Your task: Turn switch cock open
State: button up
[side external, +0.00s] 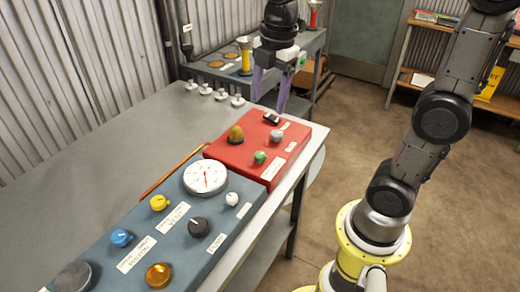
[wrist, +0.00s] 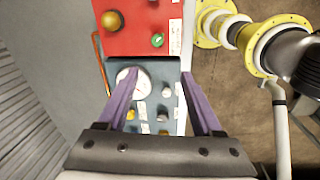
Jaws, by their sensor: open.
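My gripper (side external: 268,106) is open and empty, with its two purple fingers pointing down above the far end of the red panel (side external: 235,152). The fingers also show spread in the wrist view (wrist: 159,71). The red panel carries an amber knob (side external: 236,135), a black switch (side external: 271,118), a grey knob (side external: 277,136) and a green knob (side external: 260,157). The blue-grey panel (side external: 226,218) carries a white dial gauge (side external: 205,177), a yellow knob (side external: 158,202), a blue knob (side external: 121,238) and a black knob (side external: 198,227). The labels are too small to tell which is the switch cock.
An orange rod (side external: 172,175) lies along the panels on the grey bench (side external: 95,150). Several small white fittings (side external: 221,95) stand at the bench's far edge. A second table (side external: 300,50) with a yellow fitting (side external: 244,57) stands behind. The bench left of the panels is clear.

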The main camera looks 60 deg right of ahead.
aim_at(260, 154)
jog(key=shift+g, duration=0.7)
jog(key=w+f, duration=0.1)
jog(key=f, duration=0.4)
jog(key=w+f, duration=0.1)
jog(key=f, duration=0.5)
jog(key=w+d+f, duration=0.1)
jog(key=f, duration=0.5)
jog(key=shift+d+f, duration=0.1)
jog(key=shift+f, duration=0.15)
grip_shut()
